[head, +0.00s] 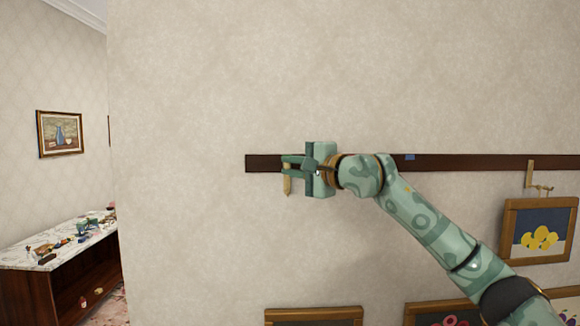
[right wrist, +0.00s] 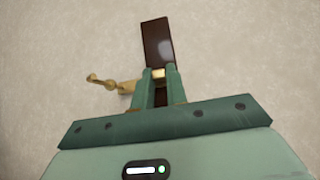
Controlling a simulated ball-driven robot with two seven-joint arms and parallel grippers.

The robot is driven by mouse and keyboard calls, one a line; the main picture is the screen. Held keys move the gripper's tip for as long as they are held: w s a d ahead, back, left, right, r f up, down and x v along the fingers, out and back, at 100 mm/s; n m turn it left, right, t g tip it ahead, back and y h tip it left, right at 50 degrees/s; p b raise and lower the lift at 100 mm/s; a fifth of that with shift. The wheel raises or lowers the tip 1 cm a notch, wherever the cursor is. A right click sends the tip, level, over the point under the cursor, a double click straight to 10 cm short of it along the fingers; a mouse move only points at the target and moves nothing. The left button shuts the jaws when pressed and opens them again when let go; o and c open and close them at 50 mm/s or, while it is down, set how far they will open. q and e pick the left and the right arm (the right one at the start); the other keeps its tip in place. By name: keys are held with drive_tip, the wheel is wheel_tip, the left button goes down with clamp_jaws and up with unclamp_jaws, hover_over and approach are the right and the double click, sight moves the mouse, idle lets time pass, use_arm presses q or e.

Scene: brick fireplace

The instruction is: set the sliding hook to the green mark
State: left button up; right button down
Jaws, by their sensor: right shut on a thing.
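A dark brown rail (head: 470,162) runs level along the wall; its left end also shows in the right wrist view (right wrist: 157,42). My right gripper (head: 290,166) is at the rail near its left end. Its fingers (right wrist: 158,76) are shut on the brass sliding hook (head: 288,186), which is on the rail. The hook's arm sticks out to the left in the right wrist view (right wrist: 107,83). No green mark shows; my gripper and arm hide part of the rail. My left gripper is out of view.
A blue mark (head: 410,157) is on the rail right of my gripper. A second brass hook (head: 531,178) hangs at the right, above a framed lemon picture (head: 540,205). More frames are low on the wall. A marble-topped cabinet (head: 55,240) stands at far left.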

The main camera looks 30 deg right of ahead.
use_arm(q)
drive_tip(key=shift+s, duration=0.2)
use_arm(e)
drive_tip(key=shift+a, duration=0.1)
drive_tip(key=c, duration=1.4)
unclamp_jaws()
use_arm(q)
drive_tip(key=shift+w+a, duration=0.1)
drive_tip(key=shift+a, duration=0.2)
use_arm(e)
drive_tip(key=shift+w+a, duration=0.15)
drive_tip(key=shift+w, duration=0.05)
